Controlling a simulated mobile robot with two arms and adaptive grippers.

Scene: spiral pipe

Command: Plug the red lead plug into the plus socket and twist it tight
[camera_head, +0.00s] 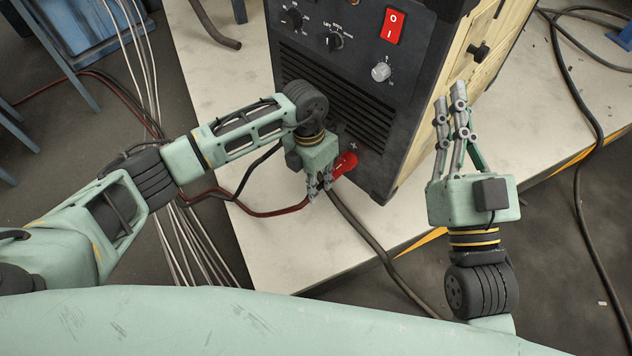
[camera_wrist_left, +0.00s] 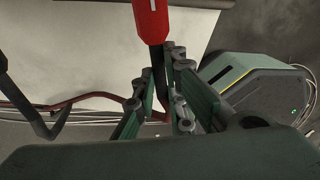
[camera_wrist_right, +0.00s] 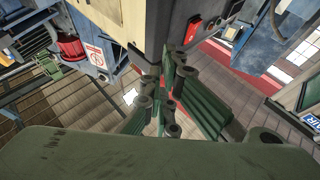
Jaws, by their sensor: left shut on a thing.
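The red lead plug (camera_head: 344,163) is at the lower front of the black welding machine (camera_head: 352,70), just below a plus mark (camera_head: 353,146). The plug also shows in the left wrist view (camera_wrist_left: 150,22). My left gripper (camera_head: 320,188) is shut on the plug's lower end, with the red lead (camera_head: 270,212) trailing left. The plus socket is hidden, so I cannot tell whether the plug is seated.
The pale table (camera_head: 290,255) carries the machine. A thick dark cable (camera_head: 365,240) runs from near the left gripper over the table's front edge. A black lead (camera_head: 250,170) passes beside my left arm. Bare tabletop lies left of the machine.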

